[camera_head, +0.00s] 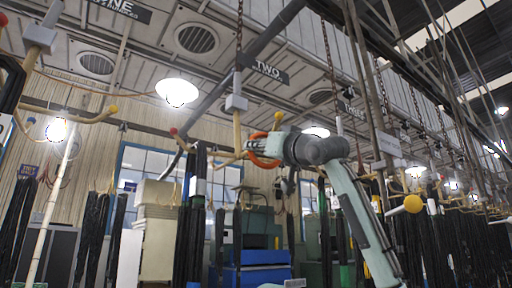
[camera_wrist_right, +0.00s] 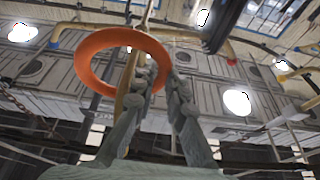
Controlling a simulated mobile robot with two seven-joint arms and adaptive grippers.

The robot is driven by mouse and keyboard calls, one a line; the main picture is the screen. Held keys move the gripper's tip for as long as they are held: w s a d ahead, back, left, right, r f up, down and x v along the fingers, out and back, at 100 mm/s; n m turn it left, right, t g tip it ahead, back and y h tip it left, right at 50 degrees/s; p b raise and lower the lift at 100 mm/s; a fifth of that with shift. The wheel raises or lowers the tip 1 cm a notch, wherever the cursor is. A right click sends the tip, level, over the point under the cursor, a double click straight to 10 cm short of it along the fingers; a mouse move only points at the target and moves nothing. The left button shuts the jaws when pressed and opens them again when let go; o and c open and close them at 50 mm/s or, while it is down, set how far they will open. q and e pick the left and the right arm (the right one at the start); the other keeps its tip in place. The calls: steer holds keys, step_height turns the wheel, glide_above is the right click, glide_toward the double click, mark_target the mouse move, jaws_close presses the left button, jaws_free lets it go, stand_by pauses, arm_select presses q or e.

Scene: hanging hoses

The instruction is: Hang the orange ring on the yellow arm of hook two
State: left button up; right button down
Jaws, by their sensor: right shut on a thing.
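The orange ring (camera_head: 260,163) is held in my right gripper (camera_head: 262,147), up beside hook two. In the right wrist view the ring (camera_wrist_right: 97,42) sits at the fingertips of the right gripper (camera_wrist_right: 165,78), which is shut on its near right side. Hook two's tan post (camera_head: 237,128) hangs under the sign TWO (camera_head: 264,71). One arm has a yellow tip (camera_head: 279,116), just above my gripper; another has a red tip (camera_head: 173,131). In the right wrist view a tan bar shows through the ring's opening; I cannot tell whether the ring is around it. My left gripper is out of view.
Black hoses (camera_head: 190,225) hang in bundles below hook two. A neighbouring hook's yellow-tipped arm (camera_head: 105,114) is at the left. A yellow ball (camera_head: 413,204) is at the right, near my right arm. Blue bins (camera_head: 262,258) stand below.

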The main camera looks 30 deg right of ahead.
stand_by(0.3)
steer(key=c, duration=1.5)
jaws_free()
steer(key=shift+o, duration=0.2)
